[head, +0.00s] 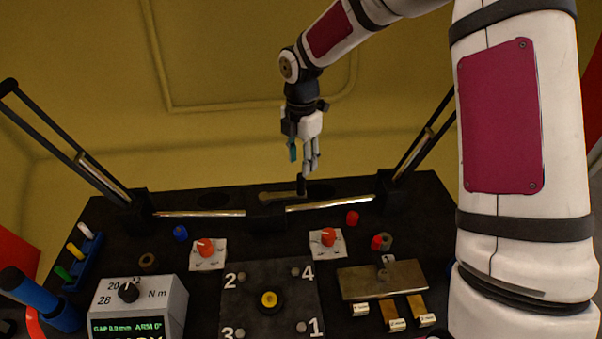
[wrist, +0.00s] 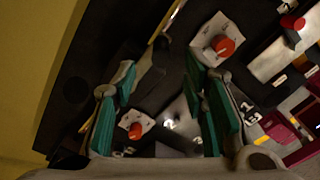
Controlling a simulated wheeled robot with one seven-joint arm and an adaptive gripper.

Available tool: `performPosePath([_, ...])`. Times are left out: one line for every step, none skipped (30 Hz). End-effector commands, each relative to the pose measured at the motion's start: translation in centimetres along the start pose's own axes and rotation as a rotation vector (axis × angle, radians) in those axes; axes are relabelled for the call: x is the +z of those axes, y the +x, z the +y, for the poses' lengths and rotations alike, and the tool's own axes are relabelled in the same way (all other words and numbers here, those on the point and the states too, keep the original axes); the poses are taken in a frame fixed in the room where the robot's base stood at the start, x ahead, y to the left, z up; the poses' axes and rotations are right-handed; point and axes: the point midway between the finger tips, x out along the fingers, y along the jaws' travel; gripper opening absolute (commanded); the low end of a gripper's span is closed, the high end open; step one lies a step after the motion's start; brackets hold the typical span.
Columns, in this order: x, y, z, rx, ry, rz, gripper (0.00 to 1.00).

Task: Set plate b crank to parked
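A grey crank arm (head: 278,195) lies near the back edge of the black bench, with an upright black handle (head: 301,184) at its right end. No label shows which plate it belongs to. My gripper (head: 302,164) points down just above this handle. In the wrist view my gripper (wrist: 165,100) has its teal-padded fingers wide apart. A dark shape between them (wrist: 150,75) may be the handle, but it is too dim to be sure. I cannot tell whether a finger touches it. Nothing is visibly held.
Two red knobs on white plates, left (head: 205,248) and right (head: 328,237), stand in front. Metal rods (head: 335,203) and slanted black posts (head: 428,135) flank the crank. A numbered black plate (head: 250,290), a torque meter (head: 140,305) and a brass plate (head: 400,277) fill the front.

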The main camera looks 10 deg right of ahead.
Motion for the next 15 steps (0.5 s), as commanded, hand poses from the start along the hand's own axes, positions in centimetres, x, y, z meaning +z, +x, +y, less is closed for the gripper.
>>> performPosePath([0.1, -1.0, 0.1, 0.003, 0.001, -0.002, 0.4])
performPosePath([0.0, -1.5, 0.1, 0.003, 0.001, -0.002, 0.4])
performPosePath([0.0, -2.0, 0.0, 0.001, 0.0, -0.001, 0.4])
performPosePath([0.1, -2.4, 0.0, 0.002, 0.0, -0.001, 0.4])
performPosePath([0.1, -2.8, 0.0, 0.002, 0.001, -0.001, 0.4])
performPosePath([0.1, -3.2, 0.0, 0.001, 0.001, -0.001, 0.4])
performPosePath([0.1, -3.4, 0.0, 0.001, 0.001, -0.001, 0.4])
performPosePath([0.1, -3.6, 0.0, 0.001, 0.001, -0.001, 0.4])
performPosePath([0.1, -3.8, 0.0, 0.001, 0.001, 0.0, 0.4])
performPosePath([0.1, -3.9, 0.0, 0.001, 0.001, 0.0, 0.4])
performPosePath([0.0, -4.0, 0.0, 0.001, 0.001, 0.0, 0.4])
performPosePath([0.0, -4.0, 0.0, 0.0, 0.0, 0.0, 0.4])
performPosePath([0.0, -4.0, 0.0, 0.0, 0.0, 0.0, 0.4])
performPosePath([0.0, -4.0, 0.0, 0.0, 0.0, 0.0, 0.4])
performPosePath([0.0, -4.0, 0.0, 0.0, 0.0, 0.0, 0.4])
